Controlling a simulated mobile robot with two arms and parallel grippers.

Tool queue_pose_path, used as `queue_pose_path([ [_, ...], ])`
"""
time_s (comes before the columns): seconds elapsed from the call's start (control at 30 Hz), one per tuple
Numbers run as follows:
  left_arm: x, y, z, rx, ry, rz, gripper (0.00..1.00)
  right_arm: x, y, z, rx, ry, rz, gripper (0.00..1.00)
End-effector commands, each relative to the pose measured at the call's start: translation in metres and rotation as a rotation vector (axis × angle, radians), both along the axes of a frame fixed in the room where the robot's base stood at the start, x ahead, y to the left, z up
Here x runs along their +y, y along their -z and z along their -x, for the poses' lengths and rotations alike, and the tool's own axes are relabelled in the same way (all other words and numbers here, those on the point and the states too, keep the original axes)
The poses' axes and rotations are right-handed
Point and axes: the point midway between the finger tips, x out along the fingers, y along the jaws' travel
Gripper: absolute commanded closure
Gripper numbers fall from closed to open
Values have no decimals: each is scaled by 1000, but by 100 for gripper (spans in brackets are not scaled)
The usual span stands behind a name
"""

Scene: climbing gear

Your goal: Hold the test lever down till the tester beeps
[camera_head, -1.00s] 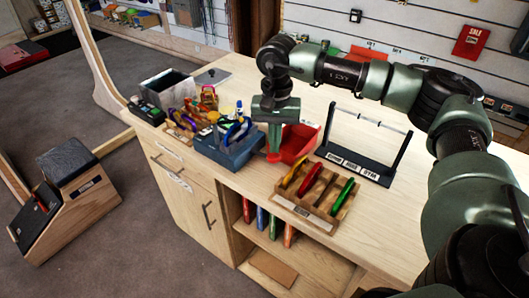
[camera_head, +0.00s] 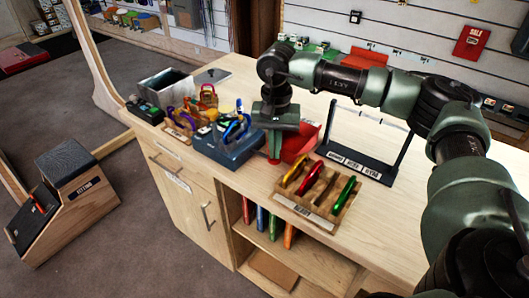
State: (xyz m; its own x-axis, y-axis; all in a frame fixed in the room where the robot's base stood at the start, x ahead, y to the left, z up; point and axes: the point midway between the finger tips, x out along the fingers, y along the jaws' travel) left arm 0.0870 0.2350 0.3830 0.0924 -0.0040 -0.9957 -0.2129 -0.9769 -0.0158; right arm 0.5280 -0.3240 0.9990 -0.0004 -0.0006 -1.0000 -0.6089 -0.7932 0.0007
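My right gripper (camera_head: 274,146) points down over the counter, at the left side of a red tray (camera_head: 301,145) and just right of a blue-grey box (camera_head: 229,152). Its green fingers overlap the tray in view; I cannot tell whether they are open, or whether they touch anything. A small black device with green on it (camera_head: 146,111) stands at the left end of the counter; it may be the tester, but I cannot be sure. No test lever can be made out clearly. My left gripper is out of view.
A wooden rack (camera_head: 312,209) with red, brown and green pieces stands near the counter's front edge. A black frame with a crossbar (camera_head: 357,169) stands behind it. A grey open bin (camera_head: 167,87) and colourful gear (camera_head: 181,121) fill the left end. The right counter is mostly clear.

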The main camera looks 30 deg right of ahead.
Motion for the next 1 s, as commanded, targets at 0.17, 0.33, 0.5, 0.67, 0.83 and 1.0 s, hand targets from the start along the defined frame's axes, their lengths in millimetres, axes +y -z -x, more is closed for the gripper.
queue_pose_path([
  [0.17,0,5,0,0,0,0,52,0,7,0,-1,0,0,100],
  [0.33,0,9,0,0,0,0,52,0,12,0,-1,0,0,100],
  [0.5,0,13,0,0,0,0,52,0,18,0,-1,0,0,100],
  [0.67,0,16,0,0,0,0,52,0,23,0,0,0,0,100],
  [0.83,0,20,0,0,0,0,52,0,28,0,1,0,-1,100],
  [1.0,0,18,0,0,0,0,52,0,26,0,1,0,0,100],
])
